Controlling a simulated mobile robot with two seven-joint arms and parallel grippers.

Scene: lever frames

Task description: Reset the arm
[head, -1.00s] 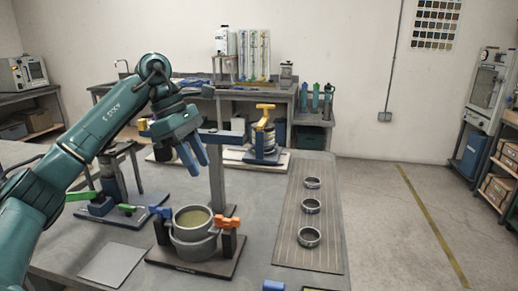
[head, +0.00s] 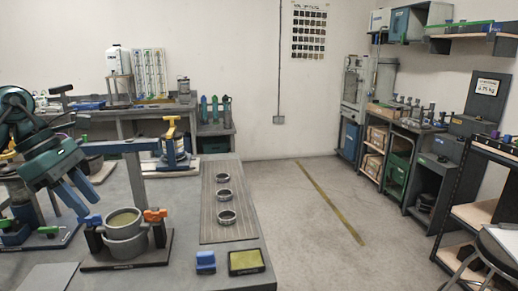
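My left arm comes in at the left edge of the head view. Its gripper (head: 74,199) has two blue fingers pointing down to the right, with a gap between them and nothing seen in it. It shows just left of the grey pot (head: 125,240) with the blue and orange clamps; I cannot tell whether it touches the blue clamp (head: 90,220). My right gripper is out of view.
The grey table (head: 185,262) holds a ribbed mat (head: 208,230) with three metal rings, a blue block (head: 205,262) and a yellow-topped pad (head: 246,262). A stool (head: 500,250) and shelving (head: 465,212) stand at the right. The floor (head: 320,220) between is clear.

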